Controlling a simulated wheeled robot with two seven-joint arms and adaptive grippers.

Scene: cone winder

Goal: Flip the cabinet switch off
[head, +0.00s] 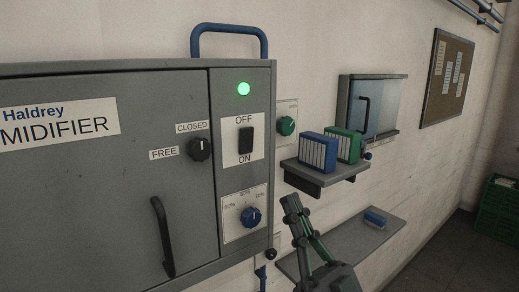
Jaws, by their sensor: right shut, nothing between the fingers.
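The grey humidifier cabinet (90,180) fills the left of the head view. Its black switch (246,141) sits on a white plate, with OFF printed above it and ON below. I cannot tell for sure which way the switch is tipped. A green lamp (243,89) above it is lit. My right gripper (291,203) points up, to the right of the cabinet's front and lower than the switch. Its fingers are together and empty, and it appears apart from the switch. My left gripper is out of view.
A wall shelf (322,175) with blue and green boxes stands right of my gripper. A lower shelf (352,246) is behind it.

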